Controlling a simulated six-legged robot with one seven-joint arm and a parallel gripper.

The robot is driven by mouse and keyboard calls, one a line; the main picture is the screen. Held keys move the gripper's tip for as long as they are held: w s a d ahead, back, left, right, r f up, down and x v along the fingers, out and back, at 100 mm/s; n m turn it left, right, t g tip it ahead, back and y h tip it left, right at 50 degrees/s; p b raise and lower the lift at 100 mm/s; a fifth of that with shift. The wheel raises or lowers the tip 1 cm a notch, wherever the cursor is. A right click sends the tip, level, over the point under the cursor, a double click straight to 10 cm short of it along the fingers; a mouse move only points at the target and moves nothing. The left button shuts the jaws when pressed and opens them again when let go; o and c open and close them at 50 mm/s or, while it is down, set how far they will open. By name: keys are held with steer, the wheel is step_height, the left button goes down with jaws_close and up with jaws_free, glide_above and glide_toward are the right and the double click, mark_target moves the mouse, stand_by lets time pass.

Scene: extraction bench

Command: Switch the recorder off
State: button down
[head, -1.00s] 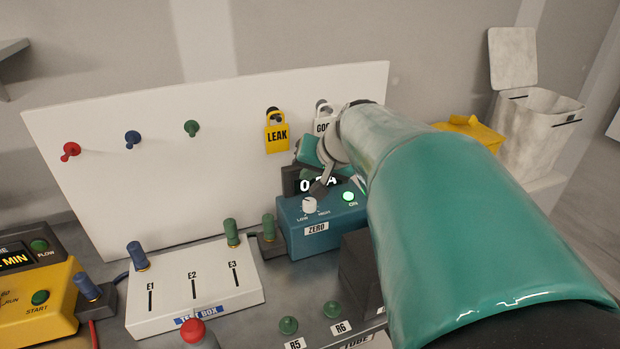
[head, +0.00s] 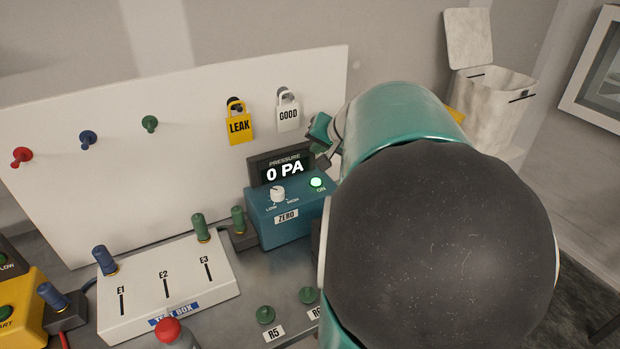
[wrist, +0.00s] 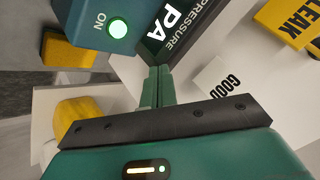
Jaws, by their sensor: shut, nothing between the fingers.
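No unit in view is labelled recorder. A blue box (head: 290,218) labelled ZERO has a white LOW/HIGH knob (head: 278,194) and a green ON button (head: 316,183), which is lit. The lit button also shows in the wrist view (wrist: 118,28). Behind the box, a dark pressure display (head: 284,171) reads 0 PA. My gripper (wrist: 160,72) is shut and empty. Its fingertips are beside the display's edge, apart from the ON button. In the head view my arm hides most of the gripper and the bench to the right.
A yellow LEAK padlock (head: 239,125) and a white GOOD padlock (head: 288,115) hang on the white panel (head: 190,130). A white test box (head: 170,285) with several plugs stands left of the blue box. A red-topped item (head: 167,330) is at the front. A whitish bin (head: 490,100) stands back right.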

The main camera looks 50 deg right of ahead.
mark_target(318, 183)
steer(key=shift+f, duration=3.3)
steer(key=shift+f, duration=0.1)
steer(key=shift+f, duration=0.3)
steer(key=shift+f, duration=0.4)
steer(key=shift+r, duration=0.85)
steer(key=shift+r, duration=0.1)
steer(key=shift+r, duration=2.4)
